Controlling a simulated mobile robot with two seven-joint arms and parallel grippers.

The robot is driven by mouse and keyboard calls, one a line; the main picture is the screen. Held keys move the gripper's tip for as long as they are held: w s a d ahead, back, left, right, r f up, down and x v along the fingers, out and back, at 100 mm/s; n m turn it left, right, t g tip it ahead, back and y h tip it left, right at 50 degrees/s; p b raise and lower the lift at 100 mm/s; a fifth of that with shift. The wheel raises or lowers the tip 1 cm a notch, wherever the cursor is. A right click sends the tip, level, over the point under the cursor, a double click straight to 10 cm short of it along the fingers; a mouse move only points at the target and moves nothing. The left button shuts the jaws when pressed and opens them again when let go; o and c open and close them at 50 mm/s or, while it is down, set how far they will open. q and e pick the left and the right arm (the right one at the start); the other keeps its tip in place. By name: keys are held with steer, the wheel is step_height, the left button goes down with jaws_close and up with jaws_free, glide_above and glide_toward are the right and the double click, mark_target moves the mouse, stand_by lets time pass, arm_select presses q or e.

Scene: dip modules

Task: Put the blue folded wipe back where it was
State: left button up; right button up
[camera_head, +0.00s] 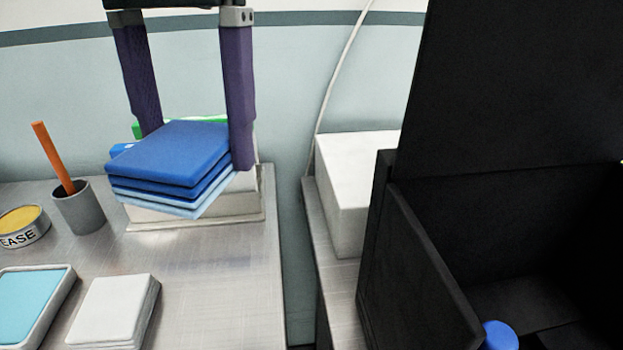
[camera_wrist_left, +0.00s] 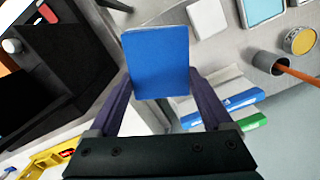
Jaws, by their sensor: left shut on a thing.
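The blue folded wipe (camera_head: 175,152) is a stack of blue layers with paler ones at the bottom. My left gripper (camera_head: 196,150) is shut on it, with one purple finger at each side. The wipe is held in the air, overlapping in the picture a white-and-green item on the metal table behind it. In the left wrist view the wipe (camera_wrist_left: 158,62) shows as a flat blue square between the fingers of the left gripper (camera_wrist_left: 158,90). My right gripper is not in view.
On the left table (camera_head: 215,285) are a white folded wipe (camera_head: 112,310), a teal-filled tray (camera_head: 30,300), a grey cup (camera_head: 80,208) with an orange stick, and a grease tin (camera_head: 22,226). A gap separates it from a white block (camera_head: 352,182) and a black open box (camera_head: 425,270).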

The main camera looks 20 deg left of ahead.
mark_target(236, 303)
arm_select(q)
step_height(236, 303, down, 18)
steer(key=b, duration=0.2)
steer(key=shift+f+b, duration=0.15)
steer(key=shift+b, duration=0.25)
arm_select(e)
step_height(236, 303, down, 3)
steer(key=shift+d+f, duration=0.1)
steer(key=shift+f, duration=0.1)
arm_select(q)
steer(key=o, duration=1.6)
steer(key=shift+c, duration=0.2)
step_height(236, 303, up, 12)
steer(key=p, duration=0.2)
steer(key=shift+w, duration=0.45)
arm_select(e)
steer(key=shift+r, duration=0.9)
